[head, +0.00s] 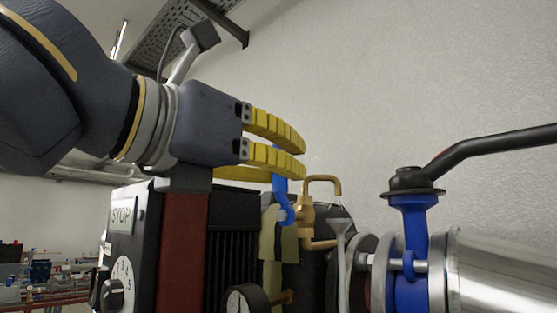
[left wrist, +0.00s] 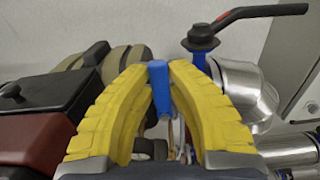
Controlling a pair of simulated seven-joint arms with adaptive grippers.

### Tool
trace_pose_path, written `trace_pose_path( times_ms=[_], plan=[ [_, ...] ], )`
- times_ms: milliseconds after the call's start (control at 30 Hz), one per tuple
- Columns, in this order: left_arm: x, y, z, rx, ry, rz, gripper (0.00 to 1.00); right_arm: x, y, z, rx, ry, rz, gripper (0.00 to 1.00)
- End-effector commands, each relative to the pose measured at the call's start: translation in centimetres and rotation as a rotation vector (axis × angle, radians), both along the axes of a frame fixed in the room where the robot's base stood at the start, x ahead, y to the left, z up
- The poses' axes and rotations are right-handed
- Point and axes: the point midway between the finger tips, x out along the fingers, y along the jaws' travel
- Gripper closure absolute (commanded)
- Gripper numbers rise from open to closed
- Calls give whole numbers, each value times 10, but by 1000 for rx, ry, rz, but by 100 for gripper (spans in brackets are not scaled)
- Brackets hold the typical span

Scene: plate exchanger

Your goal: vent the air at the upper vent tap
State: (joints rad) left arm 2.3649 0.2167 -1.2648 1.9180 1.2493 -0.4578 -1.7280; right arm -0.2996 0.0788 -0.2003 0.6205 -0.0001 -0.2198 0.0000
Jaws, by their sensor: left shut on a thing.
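The upper vent tap (head: 307,215) is a small brass fitting with a bent brass spout that arches to the right. Its blue lever (head: 282,187) stands up from the tap body, with a curled lower end. My left gripper (head: 300,160) has yellow ribbed fingers and comes in from the left, shut on the upper part of the lever. In the left wrist view the blue lever (left wrist: 158,75) sits between the two yellow fingertips. The fingers hide part of the lever's top. My right gripper is in neither view.
A blue valve (head: 412,245) with a long black handle (head: 490,148) stands to the right, on a shiny metal pipe (head: 510,270). A black and red box with a STOP label (head: 122,215) and dial stands below my left arm. A gauge (head: 245,300) sits low in front.

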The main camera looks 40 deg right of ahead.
Motion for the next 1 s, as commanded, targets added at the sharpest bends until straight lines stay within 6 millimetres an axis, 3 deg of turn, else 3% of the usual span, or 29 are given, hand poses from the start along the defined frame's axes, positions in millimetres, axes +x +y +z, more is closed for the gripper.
trace_pose_path(
  times_ms=[67,100,300,667,1000],
  plan=[
    [-1,-1,-2,4,-1,-3,100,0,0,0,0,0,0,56],
    [-1,-1,-2,4,-1,-3,80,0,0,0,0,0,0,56],
    [-1,-1,-2,3,0,-2,59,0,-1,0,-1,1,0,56],
    [0,6,0,0,0,0,59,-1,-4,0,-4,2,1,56],
    [-4,57,0,0,0,1,59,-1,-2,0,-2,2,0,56]
  ],
)
